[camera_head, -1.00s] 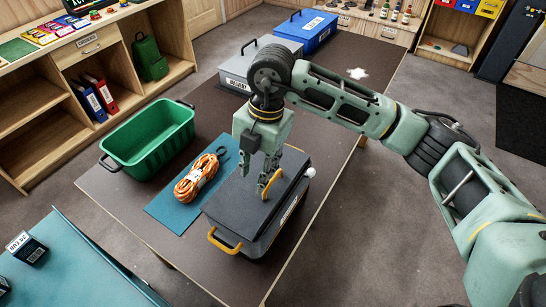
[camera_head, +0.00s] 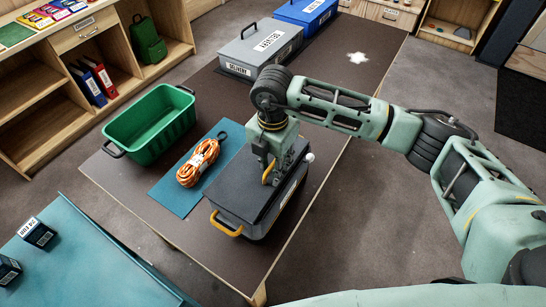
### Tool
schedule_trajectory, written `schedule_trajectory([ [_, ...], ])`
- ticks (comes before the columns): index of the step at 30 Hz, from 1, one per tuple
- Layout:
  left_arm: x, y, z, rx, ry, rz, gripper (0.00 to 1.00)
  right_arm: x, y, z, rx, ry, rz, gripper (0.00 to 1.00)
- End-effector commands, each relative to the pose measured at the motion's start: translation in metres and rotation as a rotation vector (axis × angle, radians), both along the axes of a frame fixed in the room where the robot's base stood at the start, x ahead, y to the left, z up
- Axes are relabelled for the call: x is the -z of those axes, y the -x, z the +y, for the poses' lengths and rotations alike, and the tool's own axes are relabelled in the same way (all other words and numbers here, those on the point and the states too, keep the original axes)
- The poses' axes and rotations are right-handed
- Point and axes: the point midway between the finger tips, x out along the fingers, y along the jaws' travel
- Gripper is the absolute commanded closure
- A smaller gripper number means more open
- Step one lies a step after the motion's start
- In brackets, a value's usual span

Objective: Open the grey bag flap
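The grey bag (camera_head: 236,200) lies on the dark table, long and boxy, with a dark flat flap on top that looks closed. A yellow handle shows at its near end (camera_head: 224,224) and another yellow handle (camera_head: 268,173) at the gripper. A white round knob (camera_head: 310,157) shows at its far right corner. My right gripper (camera_head: 272,181) points down at the bag's far half, its fingers close against the flap around the second yellow handle. The finger gap is too hidden to tell a hold. My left gripper is not in view.
Left of the bag, an orange rope coil (camera_head: 198,163) lies on a blue mat (camera_head: 171,197). A green crate (camera_head: 150,128) stands further left. A grey case (camera_head: 258,50) and a blue case (camera_head: 305,12) stand at the table's back.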

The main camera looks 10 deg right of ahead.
Motion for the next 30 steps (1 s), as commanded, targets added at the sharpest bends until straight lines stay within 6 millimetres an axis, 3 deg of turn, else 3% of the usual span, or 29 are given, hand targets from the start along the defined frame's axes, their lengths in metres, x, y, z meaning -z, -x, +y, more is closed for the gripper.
schedule_trajectory([
  [5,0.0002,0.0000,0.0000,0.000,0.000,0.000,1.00,0.0001,0.0001,0.0002,0.000,0.000,0.000,0.69],
  [16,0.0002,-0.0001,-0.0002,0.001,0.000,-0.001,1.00,-0.0004,0.0000,0.0003,-0.001,-0.001,0.000,1.00],
  [30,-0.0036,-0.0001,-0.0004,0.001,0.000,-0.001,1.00,-0.0091,-0.0029,0.0031,-0.001,-0.003,-0.003,1.00],
])
